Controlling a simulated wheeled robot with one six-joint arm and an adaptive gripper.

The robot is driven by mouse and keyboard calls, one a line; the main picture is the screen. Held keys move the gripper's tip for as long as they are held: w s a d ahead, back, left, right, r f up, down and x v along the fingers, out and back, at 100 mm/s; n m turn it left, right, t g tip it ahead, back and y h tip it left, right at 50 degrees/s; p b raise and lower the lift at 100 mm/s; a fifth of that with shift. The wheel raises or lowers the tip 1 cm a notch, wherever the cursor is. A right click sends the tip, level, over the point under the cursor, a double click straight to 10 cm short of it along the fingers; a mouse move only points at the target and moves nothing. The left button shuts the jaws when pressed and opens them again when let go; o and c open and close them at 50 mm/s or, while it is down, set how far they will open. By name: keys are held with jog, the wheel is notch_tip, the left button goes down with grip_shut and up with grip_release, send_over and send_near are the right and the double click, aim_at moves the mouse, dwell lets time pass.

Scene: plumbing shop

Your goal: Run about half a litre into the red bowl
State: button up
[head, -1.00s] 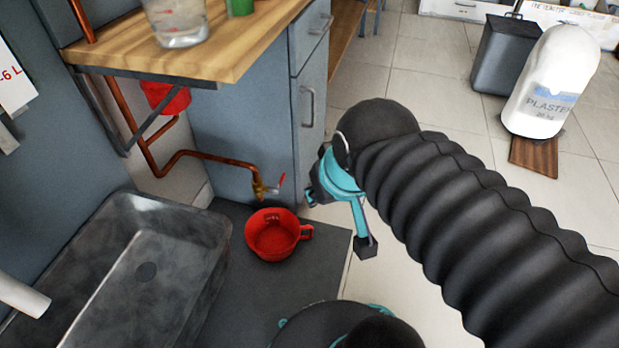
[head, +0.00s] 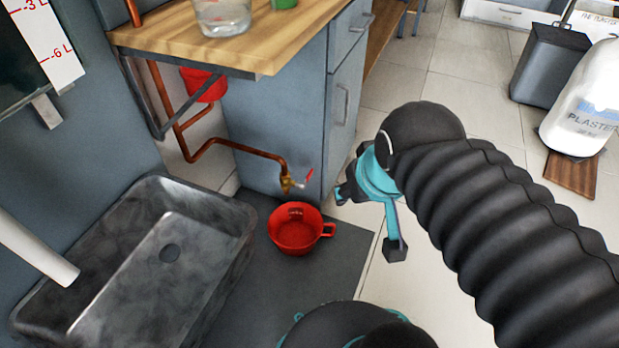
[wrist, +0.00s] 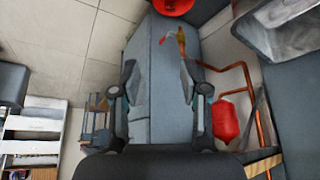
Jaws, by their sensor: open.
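The red bowl (head: 296,250) with a side handle stands upright on the dark grey floor slab, below and a little in front of the brass tap (head: 287,184). The tap ends a copper pipe and has a red lever (head: 309,175). No stream shows under it. In the wrist view the tap (wrist: 181,40), its red lever (wrist: 165,39) and part of the bowl (wrist: 172,5) are near the top. My gripper (head: 347,190) is right of the tap, apart from it. The wrist view shows my gripper (wrist: 163,92) open and empty, its fingers spread before the cabinet.
A grey sink (head: 215,205) lies left of the bowl. A wooden worktop (head: 170,38) overhangs the pipe, with a glass jug (head: 222,18) on it. A red container (head: 203,84) hangs below. A litre scale (head: 40,40) is upper left. The tiled floor right of the cabinet (head: 262,130) has open room.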

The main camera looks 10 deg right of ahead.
jog(key=w+d+f+m+g+b, duration=0.1)
jog(key=w+d+f+m+g, duration=0.2)
jog(key=f, duration=0.6)
jog(key=m+t+y+b, duration=0.35)
jog(key=t+y, duration=0.45)
jog(key=y, duration=0.7)
send_near(311, 175)
jog(key=shift+m, duration=0.25)
jog(key=x, duration=1)
jog(key=shift+a, duration=0.2)
grip_shut()
